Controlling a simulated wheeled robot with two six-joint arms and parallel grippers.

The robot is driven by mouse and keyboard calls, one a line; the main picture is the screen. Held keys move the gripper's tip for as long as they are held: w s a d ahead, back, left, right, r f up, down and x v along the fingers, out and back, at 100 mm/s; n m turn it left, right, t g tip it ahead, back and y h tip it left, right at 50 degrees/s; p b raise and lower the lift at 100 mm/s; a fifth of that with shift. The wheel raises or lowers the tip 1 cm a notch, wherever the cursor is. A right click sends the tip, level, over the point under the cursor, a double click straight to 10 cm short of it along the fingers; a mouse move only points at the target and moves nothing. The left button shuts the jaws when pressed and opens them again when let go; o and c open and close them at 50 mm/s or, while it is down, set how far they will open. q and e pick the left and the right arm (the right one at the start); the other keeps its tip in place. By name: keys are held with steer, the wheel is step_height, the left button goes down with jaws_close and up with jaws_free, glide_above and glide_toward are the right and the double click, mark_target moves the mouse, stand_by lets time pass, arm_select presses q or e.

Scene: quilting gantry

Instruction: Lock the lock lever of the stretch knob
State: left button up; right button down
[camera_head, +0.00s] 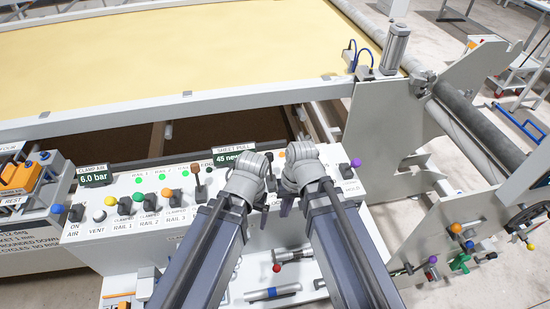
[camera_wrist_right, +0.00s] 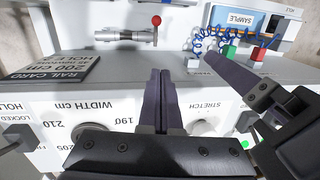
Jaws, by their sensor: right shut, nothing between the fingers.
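In the right wrist view the console front appears upside down. A round white knob (camera_wrist_right: 205,129) sits beside the STRETCH label, partly hidden by my right gripper's mount. My right gripper (camera_wrist_right: 158,75) is shut and empty, in front of the panel between this knob and the WIDTH knob (camera_wrist_right: 90,135). The stretch knob's lock lever cannot be made out clearly. My left gripper enters this view from the right, one long dark finger (camera_wrist_right: 235,80) showing plainly; its opening is unclear. In the head view both grippers, right (camera_head: 286,207) and left (camera_head: 266,207), are close together at the console's front edge.
A grey lever (camera_wrist_right: 15,141) by a LOCKED label shows at the left of the right wrist view. The console top (camera_head: 130,190) carries several knobs and switches. A red-knobbed tool (camera_head: 290,257) lies on the lower shelf. The yellow quilt bed (camera_head: 170,50) lies behind.

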mark_target(270, 167)
steer(key=w+m+y+b, duration=0.2)
steer(key=w, duration=0.1)
steer(key=w+f+m+t+y+b, duration=0.1)
steer(key=w+y+b, duration=0.1)
steer(key=w, duration=0.1)
steer(key=w+m+y+b, duration=0.2)
steer(key=w+y, duration=0.1)
steer(key=shift+w+d+f+m+t, duration=0.2)
steer(key=shift+m+t, duration=0.1)
steer(key=shift+t, duration=0.1)
steer(key=w+d+y, duration=0.1)
steer(key=w+r+m+t+y+b, duration=0.1)
steer(key=w+d+r+m+b, duration=0.1)
steer(key=w, duration=0.1)
steer(key=shift+d+t+y, duration=0.3)
steer(key=shift+t+y, duration=0.1)
steer(key=w+d+r+m+t+y+b, duration=0.1)
steer(key=w+d+r, duration=0.1)
steer(key=w+d+r+m+t+y+b, duration=0.1)
steer(key=d+r+m, duration=0.1)
steer(key=shift+w+d+t+y, duration=0.3)
steer(key=shift+w, duration=0.05)
arm_select(q)
step_height(270, 167, down, 11)
steer(key=shift+f, duration=0.2)
arm_select(e)
steer(key=shift+f, duration=0.1)
